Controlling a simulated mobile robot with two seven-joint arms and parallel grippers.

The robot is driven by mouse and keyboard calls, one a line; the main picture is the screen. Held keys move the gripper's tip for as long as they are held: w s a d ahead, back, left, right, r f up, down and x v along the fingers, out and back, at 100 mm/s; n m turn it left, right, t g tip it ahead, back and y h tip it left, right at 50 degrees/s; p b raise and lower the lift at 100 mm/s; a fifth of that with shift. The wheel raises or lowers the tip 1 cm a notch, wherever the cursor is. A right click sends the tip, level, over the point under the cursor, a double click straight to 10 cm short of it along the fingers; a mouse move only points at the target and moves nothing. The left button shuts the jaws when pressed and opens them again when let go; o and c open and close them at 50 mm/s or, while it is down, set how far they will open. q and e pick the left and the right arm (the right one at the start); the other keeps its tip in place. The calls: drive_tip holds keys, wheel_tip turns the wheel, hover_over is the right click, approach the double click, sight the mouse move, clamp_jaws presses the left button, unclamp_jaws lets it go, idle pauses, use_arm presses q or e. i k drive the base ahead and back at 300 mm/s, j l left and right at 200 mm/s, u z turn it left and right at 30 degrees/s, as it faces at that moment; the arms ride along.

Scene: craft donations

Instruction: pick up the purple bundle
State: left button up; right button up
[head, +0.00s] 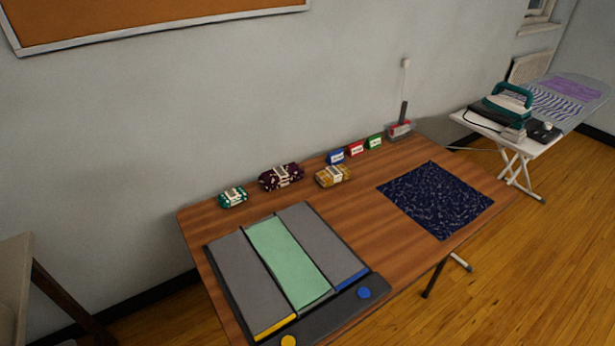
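A dark purple bundle (281,176) with a pale patterned band lies near the back edge of the wooden table (345,232). A teal bundle (232,197) lies to its left and a mustard yellow bundle (333,176) to its right, each with a pale band. The purple bundle stands apart from the teal one; a small gap shows between it and the yellow one. Neither of my grippers is in the head view.
A grey and green folding board (287,256) covers the table's front left. A dark blue patterned cloth (435,199) lies at right. Blue (336,156), red (355,149) and green (374,142) labelled blocks stand along the back. An ironing board (572,100) stands far right.

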sight(279, 176)
drive_tip(key=i+j+z, duration=0.2)
drive_tip(key=j+z, duration=0.2)
drive_tip(key=i+j+z, duration=0.1)
drive_tip(key=j+z, duration=0.25)
drive_tip(key=j, duration=0.2)
drive_tip(key=j+z, duration=0.4)
drive_tip(key=j, duration=0.15)
drive_tip(key=j+z, duration=0.4)
drive_tip(key=j, duration=0.15)
